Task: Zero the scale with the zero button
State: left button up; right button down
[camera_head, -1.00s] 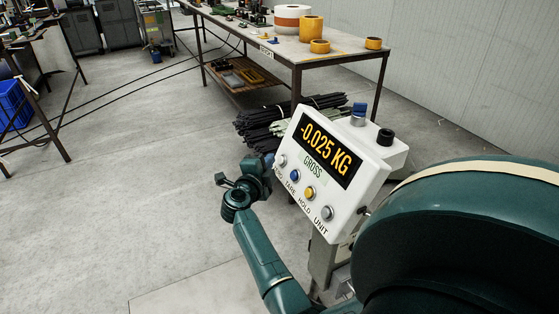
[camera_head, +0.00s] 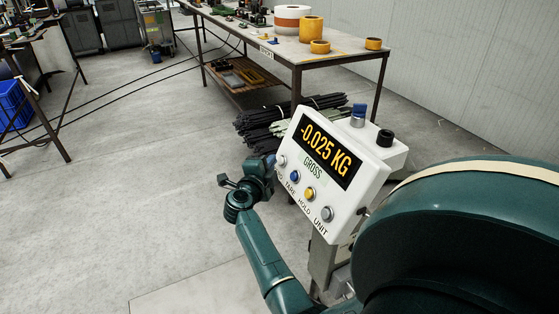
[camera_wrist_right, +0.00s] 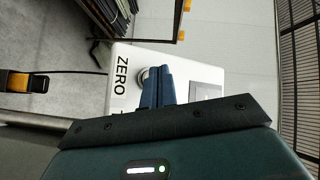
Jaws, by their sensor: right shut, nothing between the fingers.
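A row of buttons runs below the screen: a pale zero button (camera_head: 282,160) at the left end, then blue, yellow and grey ones. My right gripper (camera_head: 271,161) is at the left end of this row, its fingers shut and empty. In the right wrist view, the shut blue fingers (camera_wrist_right: 157,87) overlap the round zero button (camera_wrist_right: 144,76) beside the word ZERO; whether they touch it I cannot tell. My left gripper is not in view.
Behind the box are bundles of dark rods (camera_head: 270,124) and a work table (camera_head: 330,60) with yellow and white rolls. A blue crate (camera_head: 14,104) stands at the far left.

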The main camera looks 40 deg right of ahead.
jog(key=shift+s+d+f, duration=0.2)
jog(key=shift+d+f, duration=0.1)
jog(key=shift+d, duration=0.3)
dwell(1.0)
jog(key=shift+a, duration=0.1)
jog(key=shift+w+a+r+p, duration=0.2)
jog(key=shift+a+r+p, duration=0.2)
jog(key=shift+a+p, duration=0.25)
jog(key=shift+a, duration=0.1)
